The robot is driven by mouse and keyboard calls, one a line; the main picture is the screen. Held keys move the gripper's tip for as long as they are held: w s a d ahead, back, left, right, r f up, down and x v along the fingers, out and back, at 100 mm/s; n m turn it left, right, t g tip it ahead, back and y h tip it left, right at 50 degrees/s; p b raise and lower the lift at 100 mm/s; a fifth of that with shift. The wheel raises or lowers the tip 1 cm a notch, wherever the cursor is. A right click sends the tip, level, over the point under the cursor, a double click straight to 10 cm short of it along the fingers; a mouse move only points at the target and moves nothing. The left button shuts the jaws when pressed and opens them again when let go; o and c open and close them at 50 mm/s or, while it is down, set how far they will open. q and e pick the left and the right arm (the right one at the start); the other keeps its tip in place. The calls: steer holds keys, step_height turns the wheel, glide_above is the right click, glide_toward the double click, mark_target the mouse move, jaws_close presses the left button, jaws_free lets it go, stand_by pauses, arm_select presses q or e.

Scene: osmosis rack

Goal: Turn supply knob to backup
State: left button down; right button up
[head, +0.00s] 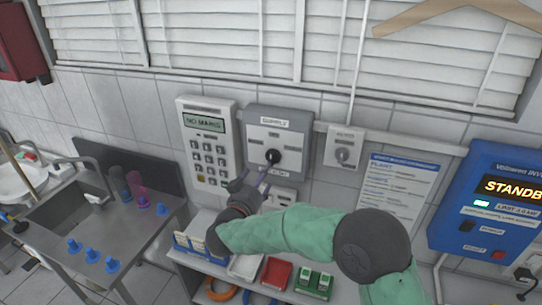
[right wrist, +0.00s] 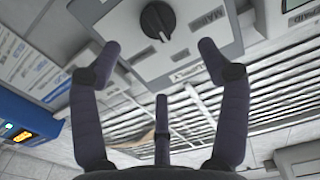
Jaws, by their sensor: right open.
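The supply panel (head: 258,118) is a grey box on the tiled wall, labelled SUPPLY at its top. Its round black knob (head: 273,156) sits in the lower middle. My right gripper (head: 252,180) is just below and in front of the knob, open, its fingers pointing at the panel. In the right wrist view the panel appears upside down. The knob (right wrist: 157,20) shows beyond the gap between the open fingertips (right wrist: 158,50), apart from them. A small pale mark shows on the knob near the SUPPLY side. A MAINS label (right wrist: 207,18) is beside it. My left gripper is not in view.
A keypad unit (head: 208,150) is left of the panel and a small switch box (head: 344,148) is right of it. A poster (head: 400,185) and a blue inverter (head: 490,205) are further right. A shelf with a red tray (head: 276,272) is below. A sink bench (head: 95,230) is left.

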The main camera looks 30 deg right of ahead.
mark_target(271, 159)
steer(key=x, duration=1)
steer(key=shift+w, duration=0.15)
steer(key=shift+d, duration=0.1)
steer(key=c, duration=1.1)
